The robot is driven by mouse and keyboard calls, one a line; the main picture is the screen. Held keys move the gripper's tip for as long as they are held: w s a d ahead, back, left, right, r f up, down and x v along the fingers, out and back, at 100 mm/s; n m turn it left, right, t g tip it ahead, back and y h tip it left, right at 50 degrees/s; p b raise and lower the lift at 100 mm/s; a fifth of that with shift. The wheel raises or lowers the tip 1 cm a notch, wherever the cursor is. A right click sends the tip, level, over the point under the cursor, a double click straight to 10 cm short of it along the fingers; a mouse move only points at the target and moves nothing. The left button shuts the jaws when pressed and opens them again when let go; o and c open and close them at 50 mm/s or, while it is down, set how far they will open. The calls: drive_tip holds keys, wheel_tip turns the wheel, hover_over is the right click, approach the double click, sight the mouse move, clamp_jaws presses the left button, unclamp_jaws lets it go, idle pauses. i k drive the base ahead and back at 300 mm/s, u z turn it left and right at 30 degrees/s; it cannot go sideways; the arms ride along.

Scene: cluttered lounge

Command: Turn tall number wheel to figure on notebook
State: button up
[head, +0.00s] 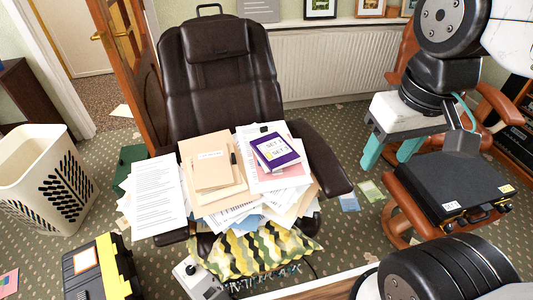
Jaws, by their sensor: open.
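A purple notebook (276,152) lies on the heap of papers on the dark recliner. It has pale lettering that seems to read "SET" with figures too small to read surely. A black briefcase (455,180) lies flat on a wooden-framed stool at the right, with brass-coloured latches and small labels along its front edge. I cannot make out a tall number wheel in this view. My gripper (389,155) is open, with teal fingers pointing down. It hangs above and left of the briefcase and right of the recliner, and nothing shows between the fingers.
The recliner (222,92) fills the middle, heaped with papers and folders. A white basket (30,170) stands left. A black and yellow toolbox (100,268) and a grey device (200,284) with a cable are in front. Scattered papers lie on the patterned carpet.

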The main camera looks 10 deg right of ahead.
sight(508, 207)
drive_tip(key=z, duration=1.75)
